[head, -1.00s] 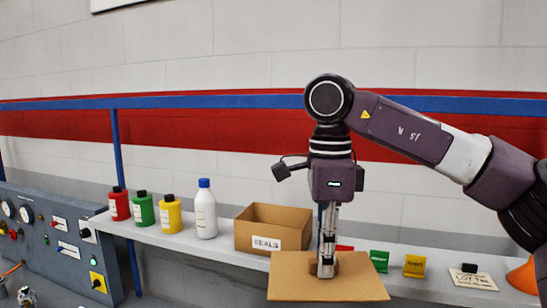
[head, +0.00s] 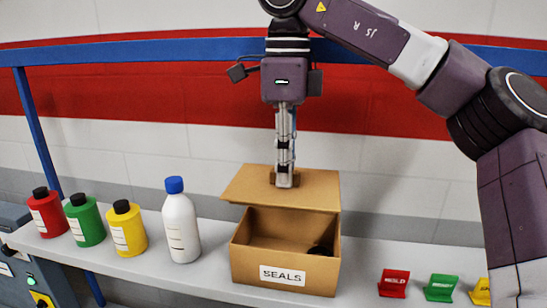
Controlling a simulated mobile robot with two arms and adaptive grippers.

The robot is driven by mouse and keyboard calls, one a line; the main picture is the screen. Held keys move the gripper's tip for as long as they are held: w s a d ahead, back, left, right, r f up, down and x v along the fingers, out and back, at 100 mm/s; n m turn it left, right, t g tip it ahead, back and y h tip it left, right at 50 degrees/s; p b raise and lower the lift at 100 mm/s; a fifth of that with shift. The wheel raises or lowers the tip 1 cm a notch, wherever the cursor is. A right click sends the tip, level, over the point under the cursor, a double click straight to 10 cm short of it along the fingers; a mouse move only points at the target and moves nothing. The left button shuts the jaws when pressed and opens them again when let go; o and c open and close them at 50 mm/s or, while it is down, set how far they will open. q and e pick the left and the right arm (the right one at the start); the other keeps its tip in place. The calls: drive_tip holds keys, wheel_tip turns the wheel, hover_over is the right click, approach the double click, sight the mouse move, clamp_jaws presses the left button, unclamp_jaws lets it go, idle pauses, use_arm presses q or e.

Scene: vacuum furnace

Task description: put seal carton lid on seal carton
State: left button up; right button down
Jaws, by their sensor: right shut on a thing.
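The seal carton (head: 248,262) is an open brown cardboard box on the shelf, with a white label reading SEALS on its front. Its open front part shows the inside and a dark round thing (head: 320,250) at the right. My right gripper (head: 285,181) points down and is shut on the seal carton lid (head: 247,186), a flat brown cardboard panel. The lid is over the back part of the carton, its front edge covering the carton's back rim. I cannot tell whether it touches the carton. My left gripper is not in view.
Left of the carton on the grey shelf (head: 200,285) stand a white bottle with a blue cap (head: 181,225) and yellow (head: 127,230), green (head: 87,222) and red (head: 47,214) bottles. Small red (head: 394,283) and green (head: 440,288) stands are at the right.

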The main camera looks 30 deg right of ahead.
drive_tip(key=s, duration=0.3)
drive_tip(key=shift+s+f, duration=0.1)
drive_tip(key=shift+f, duration=0.15)
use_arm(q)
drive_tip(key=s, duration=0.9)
use_arm(e)
drive_tip(key=shift+d+f, duration=0.1)
drive_tip(key=shift+f, duration=0.2)
drive_tip(key=shift+w+f, duration=1.05)
drive_tip(key=shift+f, duration=0.2)
drive_tip(key=shift+s+f, duration=0.35)
drive_tip(key=shift+f+b, duration=0.7)
drive_tip(key=shift+f, duration=0.15)
drive_tip(key=shift+f+b, duration=0.3)
drive_tip(key=shift+f, duration=0.15)
drive_tip(key=c, duration=1.9)
unclamp_jaws()
drive_tip(key=shift+o, duration=0.3)
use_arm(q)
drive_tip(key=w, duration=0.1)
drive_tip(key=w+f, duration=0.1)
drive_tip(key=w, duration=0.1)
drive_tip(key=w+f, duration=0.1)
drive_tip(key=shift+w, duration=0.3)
use_arm(e)
wheel_tip(320, 180, up, 12)
hover_over(291, 190)
drive_tip(key=shift+w+d, duration=0.2)
drive_tip(key=shift+w, duration=0.15)
